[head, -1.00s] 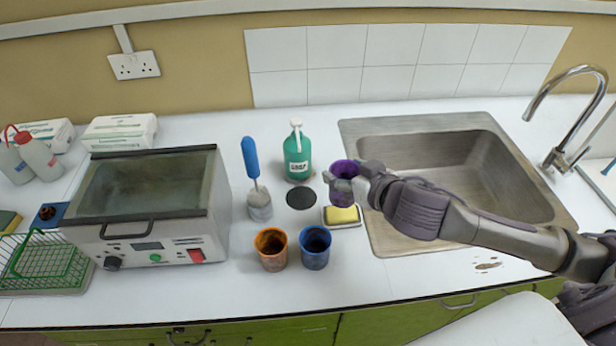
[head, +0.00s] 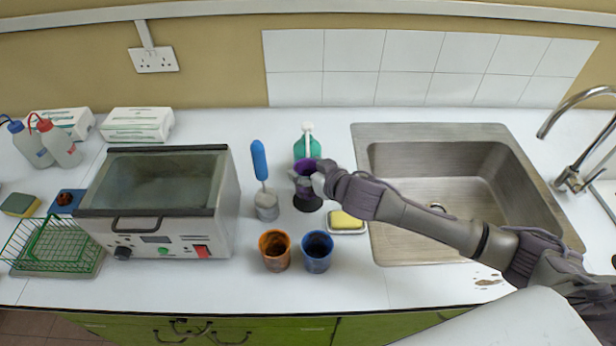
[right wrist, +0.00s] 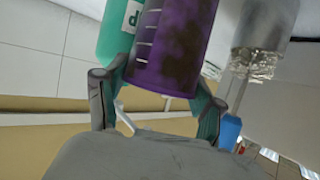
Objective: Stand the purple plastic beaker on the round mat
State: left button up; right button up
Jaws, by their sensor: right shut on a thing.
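The purple plastic beaker (head: 303,174) is upright in my right gripper (head: 313,182), in front of the green soap bottle. The right wrist view shows the purple beaker (right wrist: 172,48) with dark stains and pale graduation marks, between the two fingers of my right gripper (right wrist: 155,98). The round black mat (head: 307,204) lies on the counter just below the beaker in the head view and is partly covered by it. The beaker appears held above the mat, but the exact gap is hard to tell. My left gripper is not in view.
The green bottle (head: 307,146) stands close behind the beaker. A blue-handled brush in a pot (head: 266,205) is left; a yellow sponge on a dish (head: 346,222) is right. Orange (head: 275,250) and blue (head: 317,251) beakers stand in front. The sink (head: 450,190) is right.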

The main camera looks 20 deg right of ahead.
notch_tip(320, 180, down, 3)
jog(key=shift+f, duration=0.2)
jog(key=shift+s+f, duration=0.1)
jog(key=shift+f, duration=0.1)
jog(key=o, duration=1.1)
jog(key=shift+c, duration=0.2)
jog(key=shift+r, duration=0.25)
jog(key=b+v, duration=0.1)
jog(key=v, duration=1.1)
jog(key=shift+b, duration=0.3)
